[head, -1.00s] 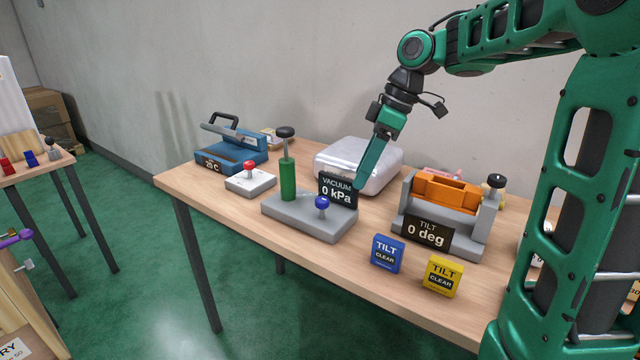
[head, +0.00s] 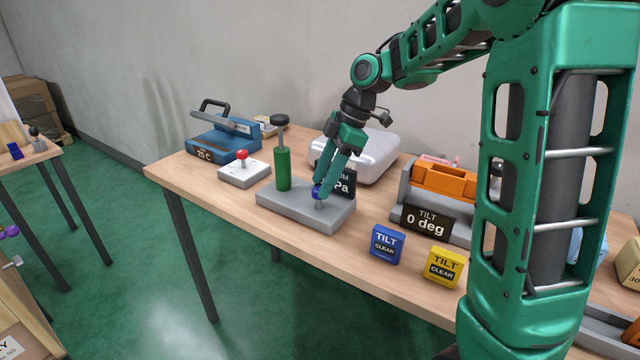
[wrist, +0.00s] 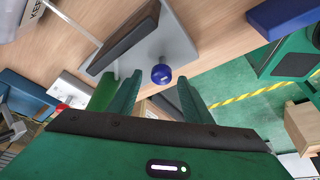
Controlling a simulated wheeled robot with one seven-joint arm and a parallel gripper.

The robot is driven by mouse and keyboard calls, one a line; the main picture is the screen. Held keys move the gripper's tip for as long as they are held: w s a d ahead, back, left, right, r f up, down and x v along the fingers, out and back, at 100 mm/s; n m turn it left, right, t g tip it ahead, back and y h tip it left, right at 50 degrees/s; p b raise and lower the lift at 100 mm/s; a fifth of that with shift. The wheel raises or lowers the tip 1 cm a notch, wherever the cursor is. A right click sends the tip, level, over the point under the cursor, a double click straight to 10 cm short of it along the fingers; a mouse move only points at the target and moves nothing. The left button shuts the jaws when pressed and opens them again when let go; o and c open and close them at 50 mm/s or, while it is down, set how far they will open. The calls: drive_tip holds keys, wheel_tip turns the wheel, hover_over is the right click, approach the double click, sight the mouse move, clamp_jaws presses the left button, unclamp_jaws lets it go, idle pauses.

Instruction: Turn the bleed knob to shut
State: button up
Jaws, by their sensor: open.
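The blue bleed knob (head: 317,193) stands on a short stem on the grey base plate (head: 290,207) of the vacuum unit. It also shows in the wrist view (wrist: 161,74), centred just beyond and between my fingertips. My gripper (head: 322,183) is open, with its fingers pointing down at the knob; in the head view a finger overlaps it, and I cannot tell whether they touch. The green pump cylinder (head: 283,169) with a black handle stands on the same plate to the left. The dark vacuum display (head: 344,184) is partly hidden behind my fingers.
A white box with a red button (head: 243,170) and a blue sealer (head: 222,140) stand left. A silver case (head: 374,158) lies behind. The orange tilt fixture (head: 442,183) is right. Blue (head: 387,244) and yellow (head: 444,267) tilt blocks stand at the front edge.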

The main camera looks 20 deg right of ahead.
drive_tip(key=shift+a+f, duration=0.25)
drive_tip(key=shift+f, duration=0.4)
drive_tip(key=c, duration=1)
drive_tip(key=shift+c, duration=0.2)
